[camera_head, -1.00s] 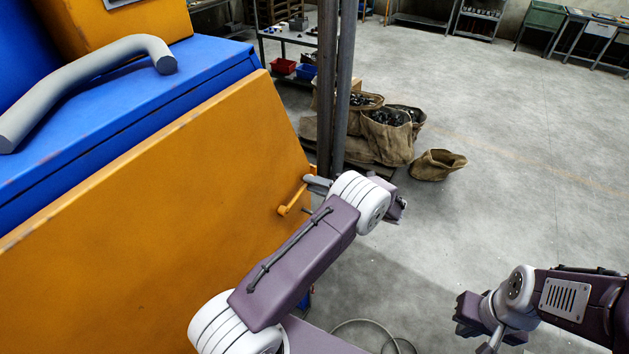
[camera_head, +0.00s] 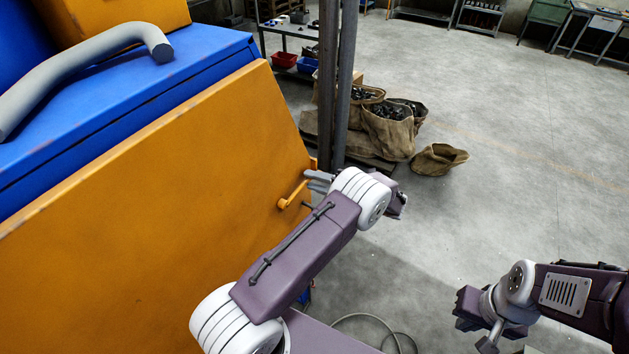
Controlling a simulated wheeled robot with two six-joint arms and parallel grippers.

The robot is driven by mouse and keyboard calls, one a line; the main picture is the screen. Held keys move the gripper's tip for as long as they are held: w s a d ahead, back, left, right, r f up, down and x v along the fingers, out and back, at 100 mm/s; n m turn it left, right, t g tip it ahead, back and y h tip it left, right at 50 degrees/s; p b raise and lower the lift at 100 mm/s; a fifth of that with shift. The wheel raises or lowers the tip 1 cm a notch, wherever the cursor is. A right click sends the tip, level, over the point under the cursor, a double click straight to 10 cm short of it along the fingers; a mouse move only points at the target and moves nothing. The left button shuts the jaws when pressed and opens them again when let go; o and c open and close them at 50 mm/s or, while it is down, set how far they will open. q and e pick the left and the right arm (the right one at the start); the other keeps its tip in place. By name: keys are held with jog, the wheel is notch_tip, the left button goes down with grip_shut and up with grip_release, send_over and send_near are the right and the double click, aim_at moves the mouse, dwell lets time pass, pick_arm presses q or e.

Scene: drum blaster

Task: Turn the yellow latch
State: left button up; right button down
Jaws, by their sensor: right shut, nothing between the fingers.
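The yellow latch (camera_head: 294,195) is a small bent handle at the right edge of the orange panel (camera_head: 170,190) of the blue machine. My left gripper (camera_head: 316,181) is right beside the latch, with grey fingers by its upper end. My own wrist partly hides these fingers, so I cannot tell whether they touch or grip the latch. My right gripper (camera_head: 489,343) is low at the right, shut and empty, far from the latch and over the floor.
A dark upright post (camera_head: 335,95) stands just behind the latch. Sacks of dark parts (camera_head: 388,128) lie on the floor behind it. A grey curved pipe (camera_head: 75,65) runs over the blue machine top (camera_head: 120,95). The floor to the right is clear.

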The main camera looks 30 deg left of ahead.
pick_arm(q)
jog(key=shift+w, duration=0.1)
jog(key=b+v, duration=0.4)
jog(key=v, duration=0.5)
